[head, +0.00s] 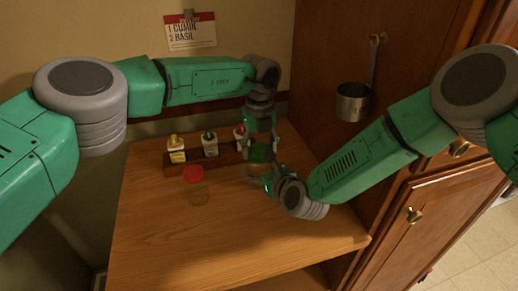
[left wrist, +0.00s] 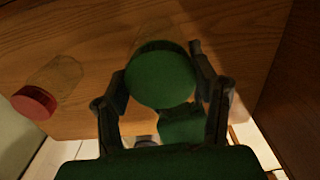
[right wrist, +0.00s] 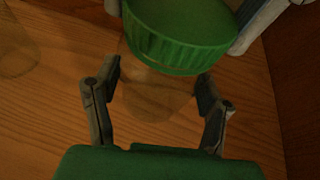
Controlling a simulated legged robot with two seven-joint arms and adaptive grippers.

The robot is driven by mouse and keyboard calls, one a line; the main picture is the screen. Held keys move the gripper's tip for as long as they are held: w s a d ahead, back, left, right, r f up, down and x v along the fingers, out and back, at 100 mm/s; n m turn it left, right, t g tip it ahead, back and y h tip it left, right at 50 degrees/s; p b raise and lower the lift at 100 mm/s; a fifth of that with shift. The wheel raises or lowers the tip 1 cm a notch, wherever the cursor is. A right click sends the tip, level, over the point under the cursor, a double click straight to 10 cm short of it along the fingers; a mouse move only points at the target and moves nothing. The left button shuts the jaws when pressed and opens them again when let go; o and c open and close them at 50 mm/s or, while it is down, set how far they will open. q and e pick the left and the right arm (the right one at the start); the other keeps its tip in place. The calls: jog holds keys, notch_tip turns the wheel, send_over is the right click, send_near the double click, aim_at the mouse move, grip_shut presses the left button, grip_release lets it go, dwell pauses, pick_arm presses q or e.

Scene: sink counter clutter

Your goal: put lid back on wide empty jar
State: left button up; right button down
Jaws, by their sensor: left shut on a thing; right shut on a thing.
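The green ribbed lid (right wrist: 180,35) is held between the fingers of my left gripper (head: 260,140). It also shows from above in the left wrist view (left wrist: 160,78). The clear wide jar (right wrist: 155,92) stands on the wooden counter, between the fingers of my right gripper (right wrist: 158,82), which is shut on it. The lid is over the jar's mouth and hides it in the right wrist view. I cannot tell whether lid and rim touch. In the head view the grippers largely hide the jar.
A clear jar with a red lid (head: 194,174) stands left of the grippers. A wooden rack (head: 180,166) with several small spice containers is behind. A metal cup (head: 352,102) hangs on the cabinet at right. The front of the counter (head: 200,250) is clear.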

pick_arm(q)
jog(key=m, duration=0.4)
jog(key=shift+w, duration=0.25)
pick_arm(e)
jog(key=shift+s+a, duration=0.2)
pick_arm(q)
jog(key=m, duration=1.3)
jog(key=shift+d+m, duration=0.15)
jog(key=shift+m, duration=0.25)
pick_arm(e)
jog(key=shift+s, duration=0.1)
pick_arm(q)
jog(key=m, duration=0.4)
jog(key=shift+s+m, duration=0.15)
jog(key=shift+m, duration=0.15)
pick_arm(e)
jog(key=shift+a, duration=0.1)
pick_arm(q)
jog(key=m, duration=0.4)
jog(key=shift+m, duration=0.3)
pick_arm(e)
jog(key=shift+f, duration=0.1)
pick_arm(q)
jog(key=m, duration=0.4)
jog(key=shift+s, duration=0.15)
jog(key=m, duration=0.3)
jog(key=shift+m, duration=0.3)
jog(key=o, duration=1.4)
jog(key=shift+s, duration=0.2)
